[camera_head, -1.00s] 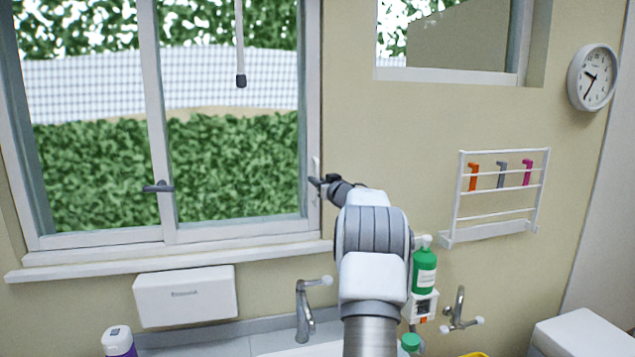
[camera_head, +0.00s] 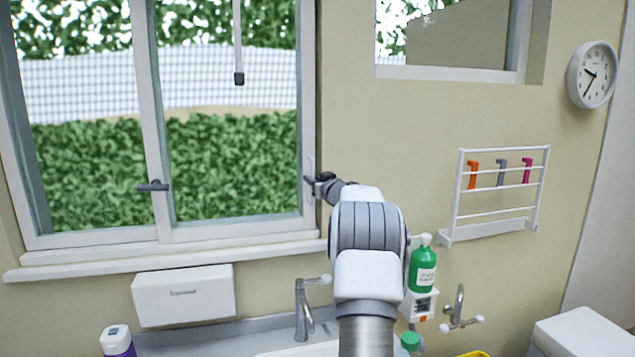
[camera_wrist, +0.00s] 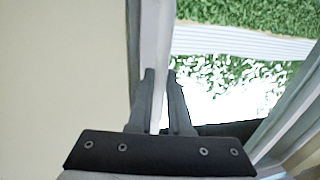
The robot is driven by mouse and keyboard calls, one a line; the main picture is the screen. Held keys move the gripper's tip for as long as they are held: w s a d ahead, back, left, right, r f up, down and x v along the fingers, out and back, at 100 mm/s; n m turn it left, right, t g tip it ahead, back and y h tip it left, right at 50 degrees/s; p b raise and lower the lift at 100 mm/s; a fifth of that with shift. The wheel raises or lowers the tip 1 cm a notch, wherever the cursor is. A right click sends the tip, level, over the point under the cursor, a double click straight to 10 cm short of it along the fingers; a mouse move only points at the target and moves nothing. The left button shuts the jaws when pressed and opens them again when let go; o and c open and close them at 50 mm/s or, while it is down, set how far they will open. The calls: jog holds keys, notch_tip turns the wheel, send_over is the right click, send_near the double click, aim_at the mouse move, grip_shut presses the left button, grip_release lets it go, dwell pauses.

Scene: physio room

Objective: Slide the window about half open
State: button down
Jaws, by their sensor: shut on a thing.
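The window (camera_head: 152,120) has white frames, and its sliding sash sits at the right side of the opening with hedge visible through the glass. A grey handle (camera_head: 152,186) is on the middle stile. My gripper (camera_head: 312,181) is at the right-hand stile of the sash, a little above the sill. In the wrist view, the dark fingers of my gripper (camera_wrist: 160,95) stand on both sides of a white upright bar of the window (camera_wrist: 156,50) and are shut on it. The exact contact is partly hidden by the fingers.
A white sill (camera_head: 170,259) runs below the window. A pull cord (camera_head: 238,50) hangs before the glass. Below are a paper dispenser (camera_head: 184,294), a tap (camera_head: 303,310) and a green bottle (camera_head: 422,270) right of my arm. A wall rack (camera_head: 495,195) is further right.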

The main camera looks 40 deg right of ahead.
jog(key=b, duration=0.5)
send_near(249, 179)
jog(key=x, duration=0.4)
jog(key=shift+w+d, duration=0.1)
jog(key=shift+w, duration=0.1)
jog(key=c, duration=1.1)
grip_release()
jog(key=shift+d, duration=0.1)
jog(key=shift+s, duration=0.1)
jog(key=b+v, duration=0.3)
jog(key=v, duration=1.4)
jog(key=shift+s+r, duration=0.15)
